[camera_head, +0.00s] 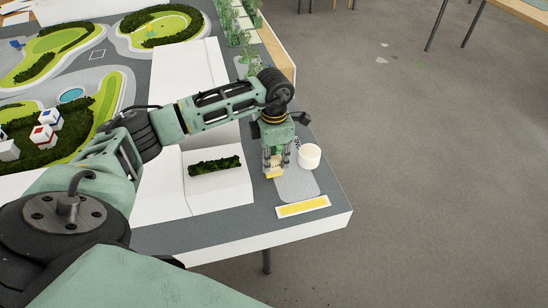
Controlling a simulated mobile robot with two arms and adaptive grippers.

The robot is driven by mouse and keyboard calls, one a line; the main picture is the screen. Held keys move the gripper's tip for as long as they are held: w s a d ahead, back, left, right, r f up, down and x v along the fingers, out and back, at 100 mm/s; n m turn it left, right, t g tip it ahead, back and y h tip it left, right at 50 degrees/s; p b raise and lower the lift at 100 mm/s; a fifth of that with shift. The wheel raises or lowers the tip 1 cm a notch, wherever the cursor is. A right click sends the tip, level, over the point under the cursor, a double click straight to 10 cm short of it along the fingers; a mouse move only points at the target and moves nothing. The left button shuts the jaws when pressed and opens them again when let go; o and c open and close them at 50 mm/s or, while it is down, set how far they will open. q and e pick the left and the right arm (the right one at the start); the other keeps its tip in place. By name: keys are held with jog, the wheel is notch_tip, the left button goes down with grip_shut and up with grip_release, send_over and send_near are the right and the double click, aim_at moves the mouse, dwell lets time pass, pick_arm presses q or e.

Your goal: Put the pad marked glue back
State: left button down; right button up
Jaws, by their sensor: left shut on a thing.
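My left gripper (273,168) points down over the right end of the model table. It is shut on a small pale yellow thing (275,174), mostly hidden by the fingers; I take it for the pad, but no glue marking is readable. The gripper is over the left part of a light grey rounded patch (299,188). I cannot tell whether the held thing touches the patch. A white cup (310,157) stands just right of the gripper. A yellow strip with a white border (303,206) lies in front of the patch. My right gripper is not in view.
A white block with a dark green hedge (214,165) stands left of the gripper. Small model trees (247,45) line the table's back right. Green landscape pieces (160,27) and small white houses (45,134) fill the left. The table edge (335,219) is close on the right.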

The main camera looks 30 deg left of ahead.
pick_arm(q)
jog(key=shift+f, duration=0.2)
dwell(0.3)
jog(key=c, duration=1.5)
grip_release()
jog(key=shift+c, duration=0.2)
notch_tip(320, 180, up, 12)
